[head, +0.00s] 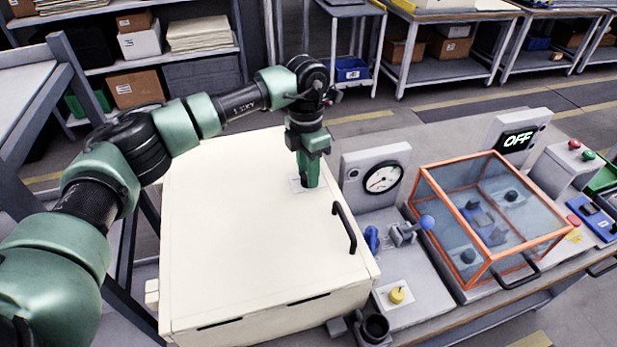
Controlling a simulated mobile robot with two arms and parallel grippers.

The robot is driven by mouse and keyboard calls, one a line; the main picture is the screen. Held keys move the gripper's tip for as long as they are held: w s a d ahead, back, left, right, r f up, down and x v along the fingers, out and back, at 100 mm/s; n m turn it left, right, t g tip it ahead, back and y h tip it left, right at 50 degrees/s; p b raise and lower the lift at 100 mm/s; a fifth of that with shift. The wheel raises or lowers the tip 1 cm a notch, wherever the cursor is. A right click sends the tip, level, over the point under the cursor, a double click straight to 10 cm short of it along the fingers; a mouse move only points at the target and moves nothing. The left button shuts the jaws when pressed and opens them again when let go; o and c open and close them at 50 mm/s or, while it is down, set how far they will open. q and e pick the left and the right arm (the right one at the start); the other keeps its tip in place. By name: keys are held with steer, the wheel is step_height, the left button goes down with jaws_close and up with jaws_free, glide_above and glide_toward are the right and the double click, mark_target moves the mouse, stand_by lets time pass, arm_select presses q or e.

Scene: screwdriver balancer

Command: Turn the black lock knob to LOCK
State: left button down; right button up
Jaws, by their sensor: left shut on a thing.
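My left gripper (311,178) points down onto the far right part of the cream cabinet's top (240,220). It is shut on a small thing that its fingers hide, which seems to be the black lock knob. A small pale label (297,184) lies on the lid just left of the fingertips; its text is too small to read. I cannot tell which way the knob is turned. My right gripper is not in view.
A black handle (344,227) stands on the lid's right side. To the right are a round gauge (383,177), a blue-knobbed lever (426,222), a yellow knob (397,295) and an orange-framed clear box (418,190). A display (517,141) reads OFF. The lid's left part is clear.

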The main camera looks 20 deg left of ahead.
mark_target(306, 175)
arm_select(q)
steer(key=n+b, duration=0.2)
steer(key=n, duration=0.2)
steer(key=shift+f+n, duration=0.1)
steer(key=shift+n, duration=0.2)
steer(key=shift+a+n+b, duration=0.1)
steer(key=shift+n+b, duration=0.8)
steer(key=shift+n, duration=1.1)
steer(key=c, duration=1.1)
jaws_free()
steer(key=shift+o, duration=0.2)
steer(key=shift+r, duration=0.2)
steer(key=r+b, duration=0.1)
steer(key=r, duration=0.3)
steer(key=r+b, duration=0.1)
steer(key=r, duration=0.2)
steer(key=shift+a+r, duration=0.2)
steer(key=shift+r, duration=0.15)
steer(key=shift+s+f, duration=0.1)
